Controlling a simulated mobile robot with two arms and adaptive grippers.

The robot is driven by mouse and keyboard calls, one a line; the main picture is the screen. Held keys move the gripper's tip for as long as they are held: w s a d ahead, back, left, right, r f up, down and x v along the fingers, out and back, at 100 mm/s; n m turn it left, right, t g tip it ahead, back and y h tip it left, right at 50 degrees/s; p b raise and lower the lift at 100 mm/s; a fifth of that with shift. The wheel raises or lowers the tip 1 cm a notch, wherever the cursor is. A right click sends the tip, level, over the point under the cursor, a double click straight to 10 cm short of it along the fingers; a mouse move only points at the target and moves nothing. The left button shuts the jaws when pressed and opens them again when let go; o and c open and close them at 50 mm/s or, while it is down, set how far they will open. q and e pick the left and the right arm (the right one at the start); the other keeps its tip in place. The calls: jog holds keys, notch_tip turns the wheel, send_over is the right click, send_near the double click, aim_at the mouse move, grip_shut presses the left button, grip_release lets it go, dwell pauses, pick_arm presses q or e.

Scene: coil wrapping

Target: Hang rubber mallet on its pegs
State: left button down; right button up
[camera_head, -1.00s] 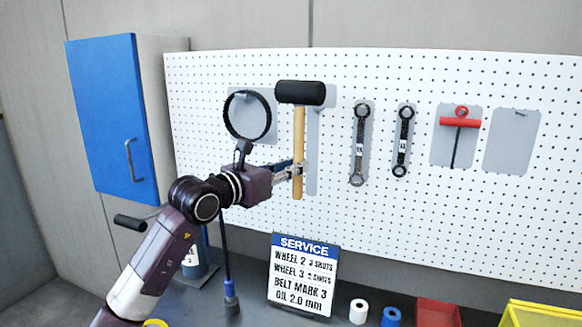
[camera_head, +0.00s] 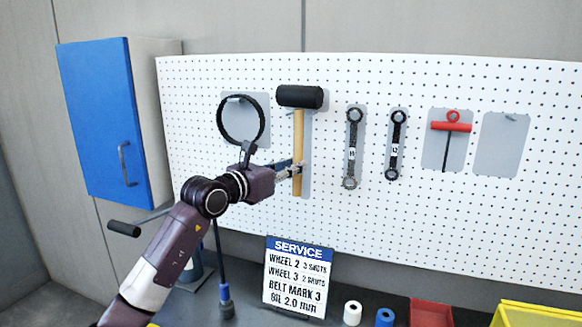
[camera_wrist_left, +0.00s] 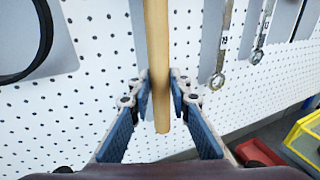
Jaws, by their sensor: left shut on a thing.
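The rubber mallet (camera_head: 299,97) has a black head and a wooden handle, and it is upright with its head at the top. It is in front of a tall grey backing plate (camera_head: 308,170) on the pegboard. My left gripper (camera_head: 297,171) is shut on the lower handle. In the left wrist view the handle (camera_wrist_left: 157,60) runs between the two fingers (camera_wrist_left: 160,95), its end just below the fingertips. The pegs behind the head are hidden, so I cannot tell whether the head touches them. My right gripper is not in view.
The white pegboard (camera_head: 230,190) also holds a black ring (camera_head: 240,120) at left, two wrenches (camera_head: 354,148) and a red T-handle tool (camera_head: 450,127) at right. A service sign (camera_head: 296,278) and rolls stand on the bench below.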

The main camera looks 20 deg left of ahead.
pick_arm(q)
jog(key=shift+w+r, duration=0.15)
jog(key=shift+w, duration=0.45)
jog(key=shift+w+r, duration=0.15)
jog(key=shift+w, duration=0.4)
jog(key=shift+w+f, duration=0.2)
jog(key=shift+w, duration=0.25)
jog(key=shift+f+b, duration=0.3)
jog(key=shift+f, duration=0.2)
